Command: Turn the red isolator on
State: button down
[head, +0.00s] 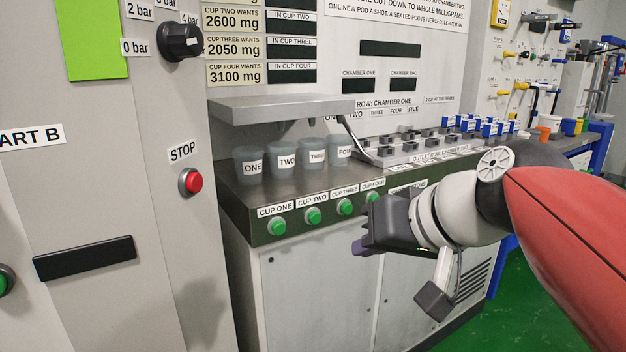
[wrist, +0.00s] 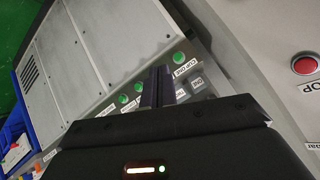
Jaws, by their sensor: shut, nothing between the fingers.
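I cannot make out a red isolator in either view. The only red control I see is a round push button (head: 191,181) under a STOP label on the grey cabinet; it also shows at the right of the wrist view (wrist: 304,65). My gripper (head: 357,247) is in front of the cup bench, right of that button and apart from it. In the wrist view its dark fingers (wrist: 157,84) are together, with nothing between them.
A black knob (head: 180,41) with bar labels is above the STOP button. A bench (head: 240,202) carries several cups and a row of green buttons (head: 313,215). Blue boxes (head: 467,124) stand farther right. Green floor (head: 530,290) is open at lower right.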

jog(key=w+a+r+n+y, duration=0.2)
jog(key=r, duration=0.6)
jog(key=w+a+r+n+t+y, duration=0.1)
jog(key=a+r+y, duration=0.15)
jog(key=r, duration=0.45)
jog(key=w+a+r+n+y, duration=0.2)
jog(key=r+y, duration=0.1)
jog(key=r, duration=0.5)
jog(key=s+a+r+n+g+y, duration=0.2)
jog(key=s+r+n+y, duration=0.15)
jog(key=r, duration=0.45)
jog(key=s+a+r+n+g+y, duration=0.25)
jog(key=r+n, duration=0.25)
jog(key=r, duration=0.3)
jog(key=w+f+x, duration=0.1)
jog(key=x, duration=0.5)
jog(key=shift+a+y+p, duration=0.2)
jog(key=shift+y+p, duration=0.15)
jog(key=shift+s+r+t, duration=0.15)
jog(key=shift+r+t, duration=0.1)
jog(key=shift+r, duration=0.15)
